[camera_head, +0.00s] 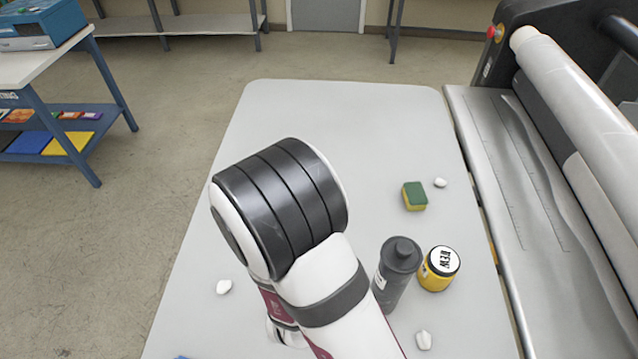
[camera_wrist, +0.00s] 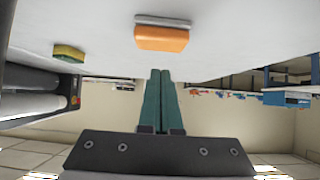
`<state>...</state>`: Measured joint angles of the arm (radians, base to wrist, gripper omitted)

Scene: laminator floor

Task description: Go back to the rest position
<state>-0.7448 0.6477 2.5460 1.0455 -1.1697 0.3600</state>
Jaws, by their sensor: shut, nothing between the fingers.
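My gripper (camera_wrist: 159,75) shows in the wrist view, its two green fingers side by side and shut with nothing between them. In the head view my arm's large dark-banded joint fills the middle and the gripper is hidden. The pale table (camera_head: 385,115) lies under the arm and appears along the top of the wrist view, which looks upside down. An orange block with a grey layer (camera_wrist: 162,37) rests on the table beyond the fingertips, apart from them. It is not visible in the head view.
A grey bottle (camera_head: 396,272) and a yellow jar (camera_head: 438,268) stand right of my arm. A green-yellow sponge (camera_head: 414,196) lies farther back. White lumps (camera_head: 224,287) are scattered about. The laminator (camera_head: 580,110) borders the table's right. The table's far part is clear.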

